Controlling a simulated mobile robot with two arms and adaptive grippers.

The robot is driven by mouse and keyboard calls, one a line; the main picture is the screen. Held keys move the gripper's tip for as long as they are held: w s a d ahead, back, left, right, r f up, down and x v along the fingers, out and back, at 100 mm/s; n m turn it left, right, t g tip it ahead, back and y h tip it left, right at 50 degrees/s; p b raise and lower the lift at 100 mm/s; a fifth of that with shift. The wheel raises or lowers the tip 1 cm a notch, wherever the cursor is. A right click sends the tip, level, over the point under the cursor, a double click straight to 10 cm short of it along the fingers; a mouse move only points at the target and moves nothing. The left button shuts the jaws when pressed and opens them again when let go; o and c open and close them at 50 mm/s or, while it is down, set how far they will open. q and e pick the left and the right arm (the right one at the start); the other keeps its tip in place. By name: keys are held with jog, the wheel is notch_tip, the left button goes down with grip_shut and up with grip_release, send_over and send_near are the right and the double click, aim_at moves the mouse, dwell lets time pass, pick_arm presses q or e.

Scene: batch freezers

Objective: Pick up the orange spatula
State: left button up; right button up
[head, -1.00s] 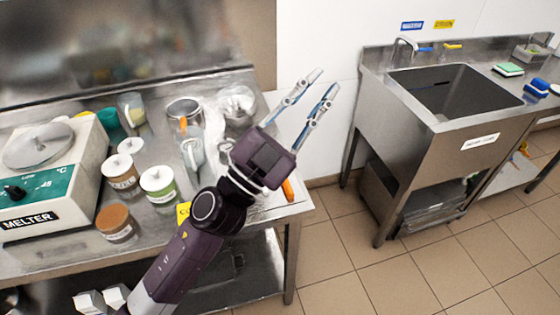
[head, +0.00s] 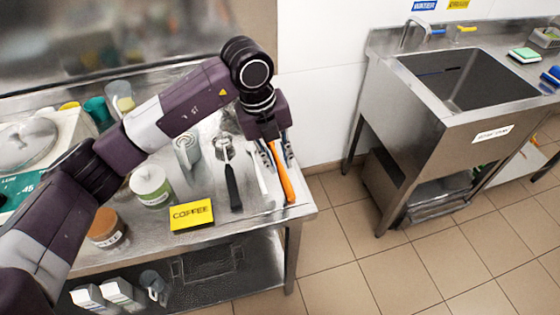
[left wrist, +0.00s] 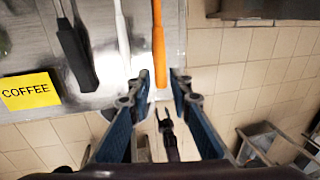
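The orange spatula (head: 283,182) lies near the right edge of the steel table, its handle pointing toward the front edge. Its far part is hidden under my left gripper (head: 274,152), which points down over it. In the left wrist view, the orange handle (left wrist: 158,42) runs up from between the two blue-padded fingertips of the left gripper (left wrist: 161,78). The fingers are apart, with a gap on both sides of the handle. I cannot tell the height between fingers and handle. My right gripper is in neither view.
A white-handled tool (head: 262,182) lies close left of the spatula, and a black-handled tool (head: 233,188) beyond it. A yellow COFFEE card (head: 191,214) and a green-labelled jar (head: 151,187) stand farther left. A steel sink (head: 465,80) is at the right, across open floor.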

aim_at(285, 178)
pick_arm(q)
jog(key=p+x, duration=0.1)
jog(key=x, duration=0.1)
jog(key=p+x, duration=0.1)
jog(key=x, duration=0.1)
jog(key=p+x, duration=0.1)
jog(key=x, duration=0.2)
jog(key=shift+w+a, duration=0.1)
jog(key=shift+w, duration=0.3)
jog(key=shift+f, duration=0.3)
jog(key=shift+c, duration=0.5)
grip_shut()
